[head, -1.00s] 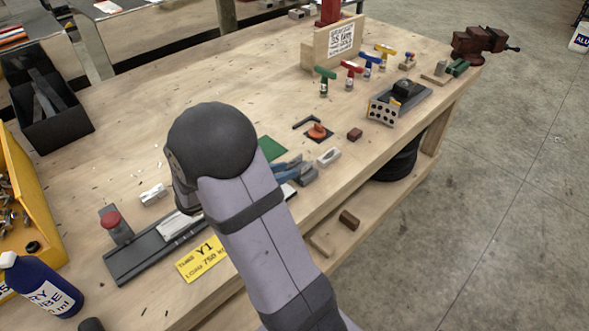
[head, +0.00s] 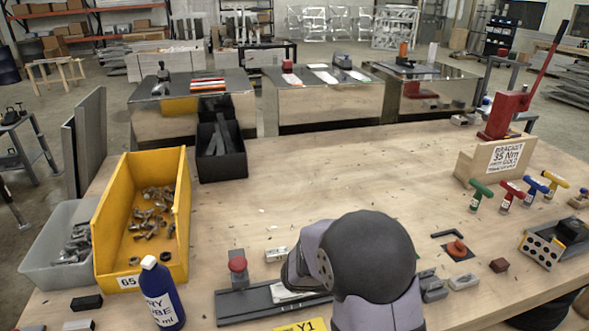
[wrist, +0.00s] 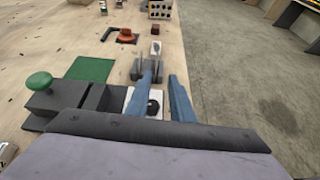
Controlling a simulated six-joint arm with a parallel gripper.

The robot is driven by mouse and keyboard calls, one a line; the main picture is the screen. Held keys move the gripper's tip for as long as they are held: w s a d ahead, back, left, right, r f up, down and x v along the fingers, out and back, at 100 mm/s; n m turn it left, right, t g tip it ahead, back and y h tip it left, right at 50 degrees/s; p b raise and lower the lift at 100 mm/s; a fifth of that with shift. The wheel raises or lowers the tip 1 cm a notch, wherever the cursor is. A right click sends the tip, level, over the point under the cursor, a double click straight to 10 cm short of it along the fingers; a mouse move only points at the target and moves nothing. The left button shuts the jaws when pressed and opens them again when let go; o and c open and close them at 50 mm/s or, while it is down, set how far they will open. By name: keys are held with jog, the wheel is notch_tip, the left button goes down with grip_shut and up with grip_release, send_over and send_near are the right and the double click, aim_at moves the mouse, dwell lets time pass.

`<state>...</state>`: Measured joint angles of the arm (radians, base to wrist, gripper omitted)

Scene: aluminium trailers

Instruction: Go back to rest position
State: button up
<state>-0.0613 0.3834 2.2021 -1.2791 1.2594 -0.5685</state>
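My gripper (wrist: 160,76) shows in the wrist view as two blue fingers reaching forward from a dark bar. There is a gap between the fingers and nothing is held in it. A white piece with a dark round spot (wrist: 153,104) shows behind the gap. A small grey metal part (wrist: 140,68) lies near the fingertips, though I cannot tell how far below. In the head view my arm's dark rounded joint covers the lower middle of the bench, and the fingers are hidden behind it.
The wooden bench (head: 330,165) holds a yellow bin of fittings (head: 112,213), a blue bottle (head: 160,295), a red-knobbed fixture (head: 237,268), coloured T-handles (head: 510,196) and a red press (head: 508,112). A green plate (wrist: 90,69) shows in the wrist view. The bench's middle back is clear.

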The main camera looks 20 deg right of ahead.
jog(key=s+a+m+y, duration=0.1)
jog(key=s, duration=0.1)
jog(key=s+a+f+m+g+y, duration=0.1)
jog(key=s+m, duration=0.1)
jog(key=s+a+f+m+y, duration=0.1)
jog(key=s, duration=0.1)
jog(key=shift+a+f+g+p, duration=0.2)
jog(key=shift+f+g+p, duration=0.05)
jog(key=shift+g+p, duration=0.15)
jog(key=s+a+f+m+t+y+p, duration=0.1)
jog(key=s+a+m+y, duration=0.1)
jog(key=a+m+y, duration=0.3)
jog(key=s+a+f+m+t+y+p, duration=0.1)
jog(key=s+a+m+y, duration=0.2)
jog(key=a+m+y, duration=0.2)
jog(key=shift+a+f+m, duration=0.3)
jog(key=shift+a+m, duration=1.5)
jog(key=shift+a, duration=1.95)
